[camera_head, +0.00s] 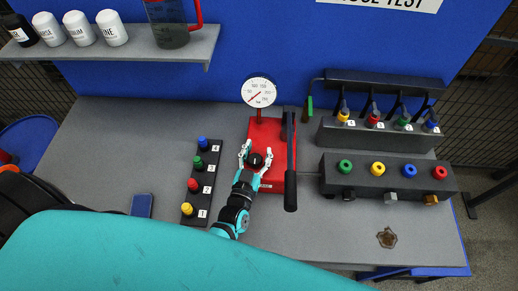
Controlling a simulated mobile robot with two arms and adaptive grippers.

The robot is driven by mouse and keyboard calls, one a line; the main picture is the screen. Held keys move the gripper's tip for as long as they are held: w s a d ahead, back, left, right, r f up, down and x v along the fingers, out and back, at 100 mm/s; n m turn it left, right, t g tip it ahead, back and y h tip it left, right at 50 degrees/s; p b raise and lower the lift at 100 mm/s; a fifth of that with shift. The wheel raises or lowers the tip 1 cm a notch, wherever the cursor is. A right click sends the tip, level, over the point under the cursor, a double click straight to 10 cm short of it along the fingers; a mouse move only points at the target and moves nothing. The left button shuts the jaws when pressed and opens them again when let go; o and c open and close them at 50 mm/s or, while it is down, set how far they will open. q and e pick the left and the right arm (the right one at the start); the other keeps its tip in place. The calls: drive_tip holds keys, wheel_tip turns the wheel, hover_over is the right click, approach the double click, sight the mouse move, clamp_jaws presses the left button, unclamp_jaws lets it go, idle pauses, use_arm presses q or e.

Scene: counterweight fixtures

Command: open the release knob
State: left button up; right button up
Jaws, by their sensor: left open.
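The release knob (256,160) is a round black knob on the red base (279,177) of a hand pump with a pressure gauge (259,92). My left gripper (256,154) is open, with its fingers on either side of the knob. I cannot tell whether the fingers touch it. The pump's long black lever (290,190) stands just to the right of the gripper. My right gripper is not in view.
A dark block with numbered coloured knobs (195,180) lies left of the pump. A fixture with coloured ports (385,178) and a rack of numbered connectors (378,132) stand right. A phone (142,205) lies at the left.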

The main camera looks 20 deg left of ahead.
use_arm(q)
drive_tip(key=s, duration=1.1)
drive_tip(key=shift+d, duration=0.45)
